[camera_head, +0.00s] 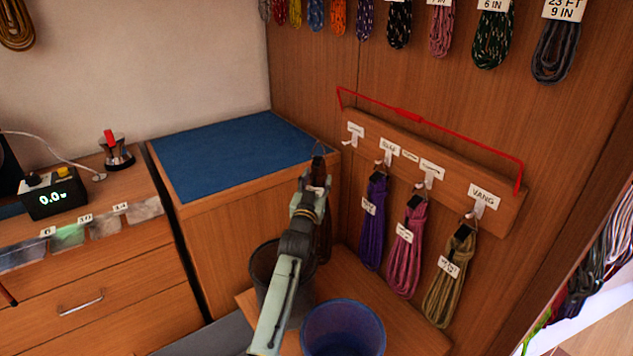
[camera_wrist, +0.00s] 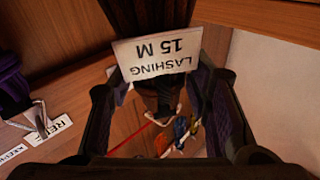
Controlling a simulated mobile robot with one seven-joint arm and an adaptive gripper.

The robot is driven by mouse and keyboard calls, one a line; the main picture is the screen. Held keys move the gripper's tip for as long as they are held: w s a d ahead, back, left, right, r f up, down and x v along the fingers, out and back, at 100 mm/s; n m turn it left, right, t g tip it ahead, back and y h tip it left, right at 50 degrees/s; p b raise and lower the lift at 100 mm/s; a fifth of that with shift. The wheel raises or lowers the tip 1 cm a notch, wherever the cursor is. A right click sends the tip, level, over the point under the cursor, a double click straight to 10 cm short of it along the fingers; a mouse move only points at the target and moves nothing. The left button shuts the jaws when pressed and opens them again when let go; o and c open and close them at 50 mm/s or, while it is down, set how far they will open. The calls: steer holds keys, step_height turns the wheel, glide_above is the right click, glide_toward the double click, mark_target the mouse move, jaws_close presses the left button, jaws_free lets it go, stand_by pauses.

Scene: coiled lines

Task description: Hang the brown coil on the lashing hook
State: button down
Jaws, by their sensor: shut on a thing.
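The brown coil (camera_head: 324,238) hangs below my gripper (camera_head: 317,178), partly hidden by my arm in the head view. My gripper is shut on it near its top. In the wrist view, the dark brown coil (camera_wrist: 150,22) shows at the top, between the fingers of my gripper (camera_wrist: 162,112). Its white tag (camera_wrist: 158,53) reads LASHING 15 M. The leftmost hook (camera_head: 348,141) on the wooden rail is empty, and its label is too small to read. My gripper is left of this hook in the head view, and the coil is not on it.
The wooden rail (camera_head: 455,178) also holds a purple coil (camera_head: 374,222), a pink coil (camera_head: 405,250) and an olive coil (camera_head: 450,275). A red bar (camera_head: 407,114) runs along its top. A blue-topped cabinet (camera_head: 225,150) stands behind my gripper. Two bins, one blue (camera_head: 343,330), stand below.

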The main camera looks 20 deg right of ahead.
steer(key=w+d+f+b, duration=0.1)
steer(key=w+d+b, duration=0.2)
steer(key=d, duration=0.5)
steer(key=shift+d+f+b, duration=0.4)
steer(key=shift+b, duration=0.05)
stand_by(0.7)
steer(key=shift+w+f, duration=0.1)
steer(key=shift+w, duration=0.05)
steer(key=shift+f, duration=0.1)
stand_by(0.5)
